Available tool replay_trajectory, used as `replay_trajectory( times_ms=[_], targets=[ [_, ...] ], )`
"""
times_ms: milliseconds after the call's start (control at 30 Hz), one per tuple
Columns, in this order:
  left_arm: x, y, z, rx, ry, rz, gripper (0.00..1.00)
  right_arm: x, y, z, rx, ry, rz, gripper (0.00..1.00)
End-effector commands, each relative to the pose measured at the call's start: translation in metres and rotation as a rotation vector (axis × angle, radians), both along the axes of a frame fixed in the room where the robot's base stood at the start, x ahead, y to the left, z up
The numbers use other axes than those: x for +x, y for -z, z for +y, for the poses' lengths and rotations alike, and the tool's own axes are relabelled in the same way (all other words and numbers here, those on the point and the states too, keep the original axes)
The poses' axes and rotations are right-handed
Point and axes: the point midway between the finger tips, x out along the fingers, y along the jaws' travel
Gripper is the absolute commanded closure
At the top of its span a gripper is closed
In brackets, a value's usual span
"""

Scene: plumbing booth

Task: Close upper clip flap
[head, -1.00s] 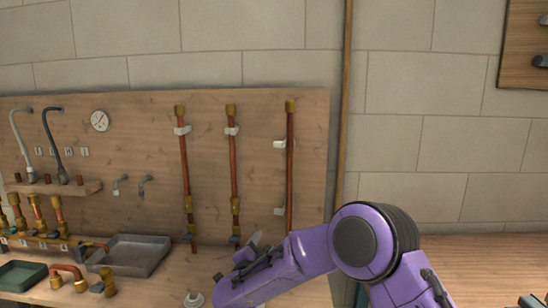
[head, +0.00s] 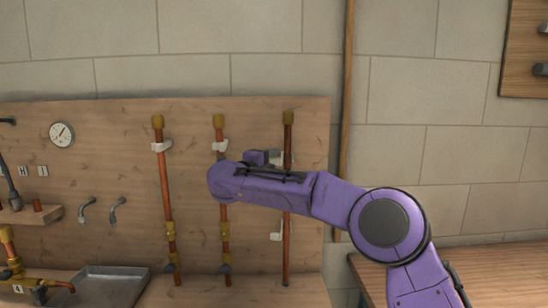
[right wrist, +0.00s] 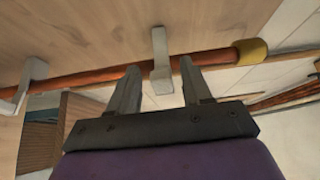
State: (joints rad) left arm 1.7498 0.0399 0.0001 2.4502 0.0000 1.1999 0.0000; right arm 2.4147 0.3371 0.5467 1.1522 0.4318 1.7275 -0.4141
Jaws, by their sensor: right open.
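The rightmost copper pipe (head: 287,215) stands upright against the wooden board, with a brass cap (head: 288,117) on top. Its upper clip (head: 278,155) is pale grey and partly hidden behind my right arm. In the right wrist view, the upper clip (right wrist: 159,42) crosses the pipe (right wrist: 85,78), its end lying between my fingers. I cannot tell whether its flap is shut. My right gripper (right wrist: 159,68) is open, one finger on each side of the clip, with no clear grip on it. The lower clip (head: 276,236) also shows at the left in the right wrist view (right wrist: 26,82).
Two more copper pipes (head: 166,195) with pale clips stand to the left. A wooden bench (head: 450,270) lies at the right.

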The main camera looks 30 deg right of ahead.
Motion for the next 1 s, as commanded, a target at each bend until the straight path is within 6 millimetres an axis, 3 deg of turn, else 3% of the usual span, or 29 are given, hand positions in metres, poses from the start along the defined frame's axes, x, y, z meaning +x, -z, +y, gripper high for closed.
replay_trajectory(
  times_ms=[333, 367, 500, 767, 1000],
  targets=[
    [0.0, -0.003, 0.0, 0.0, 0.0, 0.0, 0.57, 0.003, 0.0, -0.01, 0.0, 0.003, -0.001, 0.51],
    [0.0, -0.003, 0.0, 0.0, 0.0, 0.0, 0.57, 0.003, 0.0, -0.01, 0.0, 0.002, -0.001, 0.58],
    [0.0, -0.003, 0.0, 0.0, 0.0, 0.0, 0.57, 0.003, 0.0, -0.01, -0.001, 0.002, 0.0, 1.0],
    [0.0, -0.001, 0.0, 0.0, 0.0, 0.0, 0.57, 0.002, 0.001, -0.01, -0.002, -0.008, -0.001, 1.0],
    [0.0, 0.014, 0.0, 0.0, 0.0, 0.0, 0.57, -0.001, 0.003, -0.011, -0.001, -0.093, -0.003, 1.0]
  ],
)
